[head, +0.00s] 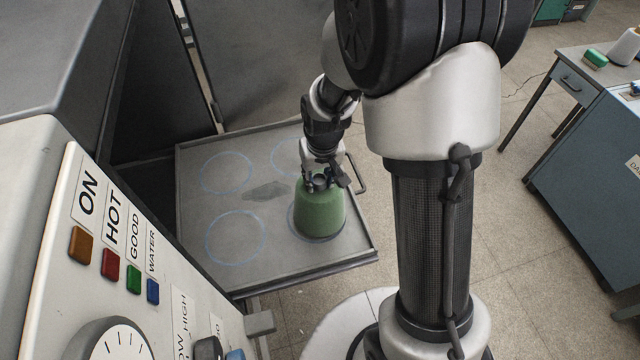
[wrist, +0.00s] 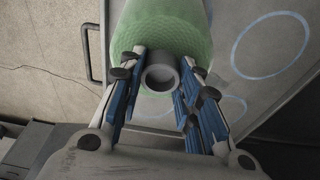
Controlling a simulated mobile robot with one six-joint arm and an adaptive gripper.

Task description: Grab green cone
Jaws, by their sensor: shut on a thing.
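The green cone (head: 320,212) stands upright on the grey tray (head: 262,262), over the blue circle at the tray's front right. My gripper (head: 319,180) is above the cone and shut on its narrow top. In the wrist view the green cone (wrist: 163,35) shows with its grey tube end (wrist: 161,76) between the two fingers of my gripper (wrist: 161,85). The cone's base seems to rest on the tray; I cannot tell if there is a small gap.
Several blue circles mark the tray, with a dark smudge (head: 266,190) near its middle. A handle (head: 358,175) is on the tray's right side. A control panel (head: 120,255) with coloured buttons stands at the front left. A desk (head: 585,75) and cabinet are at the right.

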